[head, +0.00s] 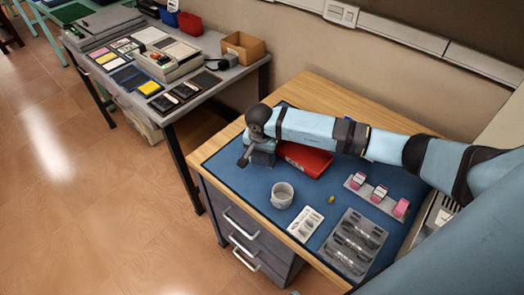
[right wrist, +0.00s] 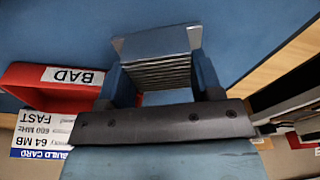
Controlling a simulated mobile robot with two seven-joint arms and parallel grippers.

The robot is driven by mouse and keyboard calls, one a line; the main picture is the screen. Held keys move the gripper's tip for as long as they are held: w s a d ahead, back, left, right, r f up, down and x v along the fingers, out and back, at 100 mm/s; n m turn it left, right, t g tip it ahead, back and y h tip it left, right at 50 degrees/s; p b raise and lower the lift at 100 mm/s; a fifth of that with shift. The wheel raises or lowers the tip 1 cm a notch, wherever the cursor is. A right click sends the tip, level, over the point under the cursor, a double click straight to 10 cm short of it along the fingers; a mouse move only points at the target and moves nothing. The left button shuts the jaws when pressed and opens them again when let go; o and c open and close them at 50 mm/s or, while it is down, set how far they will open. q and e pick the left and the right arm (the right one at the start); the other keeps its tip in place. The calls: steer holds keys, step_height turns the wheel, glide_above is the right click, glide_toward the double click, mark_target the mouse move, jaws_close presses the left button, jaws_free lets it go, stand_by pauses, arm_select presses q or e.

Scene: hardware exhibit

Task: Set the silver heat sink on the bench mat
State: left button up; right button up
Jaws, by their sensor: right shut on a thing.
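The silver heat sink (right wrist: 160,52), a block with a flat plate and stacked fins, sits between the fingers of my right gripper (right wrist: 160,80) in the right wrist view. The gripper is shut on it. In the head view my right gripper (head: 260,152) is over the far left part of the blue bench mat (head: 247,194), left of the red bin. The heat sink (head: 243,160) shows there only as a small grey edge. The mat (right wrist: 50,30) also fills the background in the wrist view. I cannot tell whether the heat sink touches it. My left gripper is not in view.
A red bin (head: 318,162) labelled BAD (right wrist: 35,85) stands beside the gripper. A grey cup (head: 282,195), a white card of parts (head: 306,225), a dark tray (head: 352,245) and a rack with pink items (head: 377,195) occupy the mat. Its left front part is clear.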

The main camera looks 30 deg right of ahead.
mark_target(260, 156)
steer(key=shift+f+b, duration=0.2)
steer(key=shift+b, duration=0.1)
steer(key=o, duration=0.7)
steer(key=shift+r, duration=0.1)
steer(key=shift+o, duration=0.2)
steer(key=shift+r, duration=0.1)
step_height(260, 156, up, 12)
steer(key=s+a, duration=0.1)
